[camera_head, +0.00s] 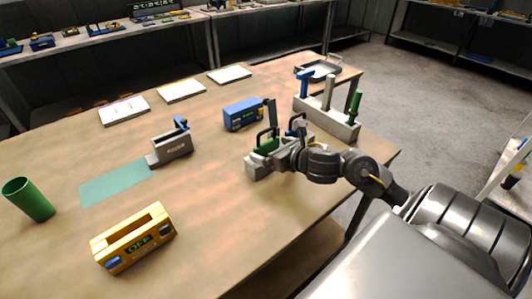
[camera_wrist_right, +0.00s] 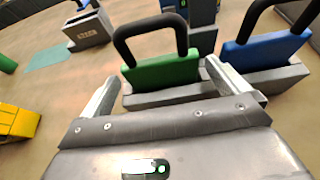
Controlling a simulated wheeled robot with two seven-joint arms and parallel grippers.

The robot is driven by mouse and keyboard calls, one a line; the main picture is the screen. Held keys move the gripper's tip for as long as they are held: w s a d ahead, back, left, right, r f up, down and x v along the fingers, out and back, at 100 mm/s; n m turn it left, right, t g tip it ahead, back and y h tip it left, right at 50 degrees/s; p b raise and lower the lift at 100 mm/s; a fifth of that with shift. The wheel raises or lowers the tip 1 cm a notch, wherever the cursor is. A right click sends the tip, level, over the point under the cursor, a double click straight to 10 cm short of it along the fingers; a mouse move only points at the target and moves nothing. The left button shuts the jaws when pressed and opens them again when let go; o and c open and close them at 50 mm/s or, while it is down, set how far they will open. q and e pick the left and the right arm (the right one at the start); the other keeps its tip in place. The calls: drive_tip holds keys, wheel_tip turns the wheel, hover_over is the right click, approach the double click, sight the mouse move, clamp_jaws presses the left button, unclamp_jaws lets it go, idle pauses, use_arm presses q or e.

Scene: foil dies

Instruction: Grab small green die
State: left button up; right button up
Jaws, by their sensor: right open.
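The small green die (camera_head: 266,146) is a green block with a black loop handle, standing in a grey rack (camera_head: 257,170) on the table. In the right wrist view the green die (camera_wrist_right: 163,71) is ahead, with its handle rising above it. My right gripper (camera_wrist_right: 168,82) is open, one finger towards each side of the green die. I cannot tell whether either finger touches it. In the head view the gripper partly hides the rack. A blue die (camera_wrist_right: 265,48) with a similar handle stands to its right. My left gripper is not in view.
A grey stand (camera_head: 335,124) with blue, grey and green handled tools stands behind on the right. A blue box (camera_head: 243,114), a grey device (camera_head: 172,147), a yellow box (camera_head: 133,243) and a green cup (camera_head: 30,203) are on the table. The front middle is clear.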

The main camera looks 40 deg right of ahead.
drive_tip(key=shift+x, duration=0.9)
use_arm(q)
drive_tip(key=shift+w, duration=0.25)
use_arm(e)
drive_tip(key=shift+c, duration=0.3)
drive_tip(key=shift+r, duration=0.1)
drive_tip(key=c, duration=1)
drive_tip(key=shift+c, duration=0.2)
use_arm(q)
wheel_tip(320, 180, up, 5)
drive_tip(key=p, duration=0.5)
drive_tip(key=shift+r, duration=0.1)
use_arm(e)
wheel_tip(320, 180, up, 10)
